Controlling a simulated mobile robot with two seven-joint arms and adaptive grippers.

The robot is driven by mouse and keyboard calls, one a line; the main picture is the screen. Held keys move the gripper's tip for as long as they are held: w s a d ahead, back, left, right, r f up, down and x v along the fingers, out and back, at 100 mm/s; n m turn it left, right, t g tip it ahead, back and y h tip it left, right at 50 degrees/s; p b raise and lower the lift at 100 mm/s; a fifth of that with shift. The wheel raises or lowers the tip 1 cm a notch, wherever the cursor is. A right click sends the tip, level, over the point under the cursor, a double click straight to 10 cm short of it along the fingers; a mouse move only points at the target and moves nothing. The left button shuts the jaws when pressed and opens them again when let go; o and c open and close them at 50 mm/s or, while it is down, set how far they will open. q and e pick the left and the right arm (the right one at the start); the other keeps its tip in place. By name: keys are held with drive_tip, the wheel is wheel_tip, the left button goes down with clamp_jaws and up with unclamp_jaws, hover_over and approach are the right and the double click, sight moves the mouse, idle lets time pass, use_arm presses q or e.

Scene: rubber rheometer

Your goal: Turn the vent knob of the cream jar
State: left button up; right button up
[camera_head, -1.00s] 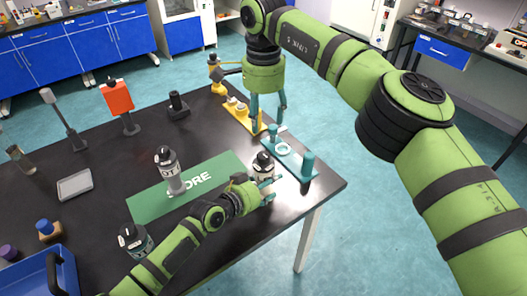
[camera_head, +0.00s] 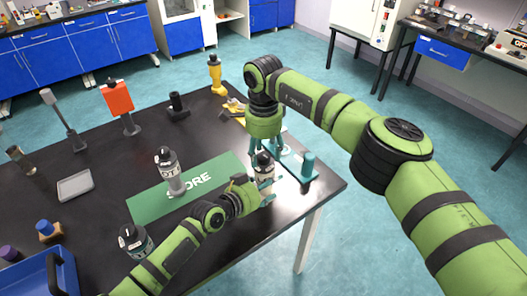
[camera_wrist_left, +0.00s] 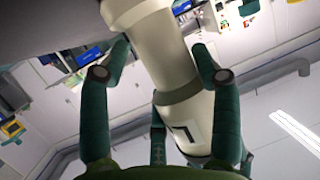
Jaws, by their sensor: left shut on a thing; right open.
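The cream jar (camera_head: 265,172) stands near the table's right edge, beside the green mat, with a dark knob on its top. My left gripper (camera_head: 266,190) is shut on the jar's body from the front left. In the left wrist view the cream jar (camera_wrist_left: 150,45) shows between the teal fingers. My right gripper (camera_head: 266,147) is open and points down just above the jar, its fingers on either side of the knob area. Whether they touch the knob I cannot tell.
A grey jar (camera_head: 170,172) stands on the green mat (camera_head: 150,205), and another jar (camera_head: 134,241) is at the front left. A yellow fixture (camera_head: 215,75) stands behind. A blue tray (camera_head: 30,280) is at the lower left.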

drive_tip(key=shift+f, duration=0.2)
clamp_jaws()
